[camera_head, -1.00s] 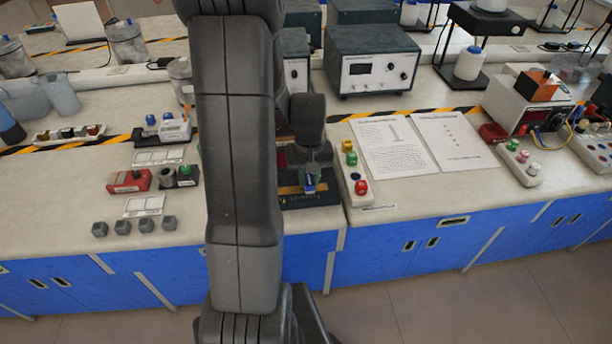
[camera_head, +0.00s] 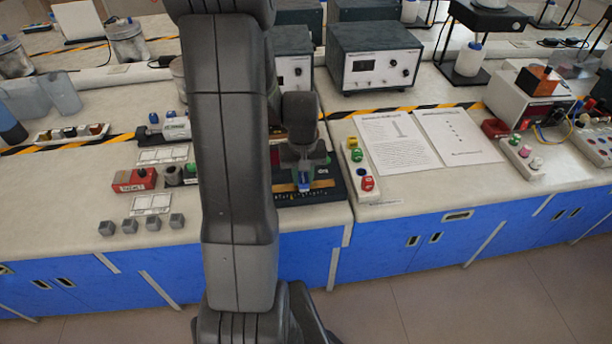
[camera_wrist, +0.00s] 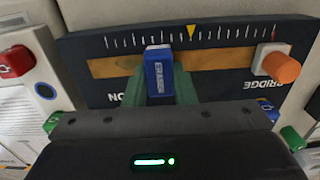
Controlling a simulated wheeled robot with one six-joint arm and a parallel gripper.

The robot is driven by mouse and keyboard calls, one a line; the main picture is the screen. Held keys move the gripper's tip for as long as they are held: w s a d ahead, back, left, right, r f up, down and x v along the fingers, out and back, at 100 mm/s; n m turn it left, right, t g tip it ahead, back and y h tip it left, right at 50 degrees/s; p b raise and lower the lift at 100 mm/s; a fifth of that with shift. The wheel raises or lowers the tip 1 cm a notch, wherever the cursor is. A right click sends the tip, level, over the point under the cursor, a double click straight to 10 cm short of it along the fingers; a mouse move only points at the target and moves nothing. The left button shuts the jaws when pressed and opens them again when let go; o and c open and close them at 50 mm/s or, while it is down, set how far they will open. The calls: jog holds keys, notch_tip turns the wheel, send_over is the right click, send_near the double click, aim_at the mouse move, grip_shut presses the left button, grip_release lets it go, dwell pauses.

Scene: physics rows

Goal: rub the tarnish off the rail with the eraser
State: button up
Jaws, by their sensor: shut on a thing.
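The bridge board (camera_wrist: 230,88) is dark, with a white scale, a yellow pointer mark and printed words. A brass-coloured rail (camera_wrist: 222,58) runs across it. The blue eraser (camera_wrist: 158,72) is between the green fingers of my gripper (camera_wrist: 160,88), which is shut on it. The eraser's far end is over the rail; I cannot tell whether it touches. Tarnish cannot be made out clearly on the visible rail, and part is hidden behind the eraser. In the head view, the eraser (camera_head: 304,181) shows as a small blue patch over the board (camera_head: 325,190).
An orange knob (camera_wrist: 284,68) on a white block stands at the rail's right end in the wrist view. In the head view, a white strip with coloured knobs (camera_head: 356,158) is right of the board. Grey cubes (camera_head: 152,223) and a red box (camera_head: 134,181) lie left.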

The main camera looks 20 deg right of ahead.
jog(key=shift+w+a, duration=0.1)
jog(key=shift+a, duration=0.3)
jog(key=r, duration=0.1)
jog(key=r+p, duration=0.1)
jog(key=r, duration=0.1)
jog(key=shift+w+a, duration=0.15)
jog(key=shift+a, duration=0.1)
jog(key=shift+d+r+p, duration=0.15)
jog(key=shift+r+p, duration=0.05)
jog(key=shift+p, duration=0.3)
jog(key=shift+r+p, duration=1.8)
jog(key=shift+r, duration=0.65)
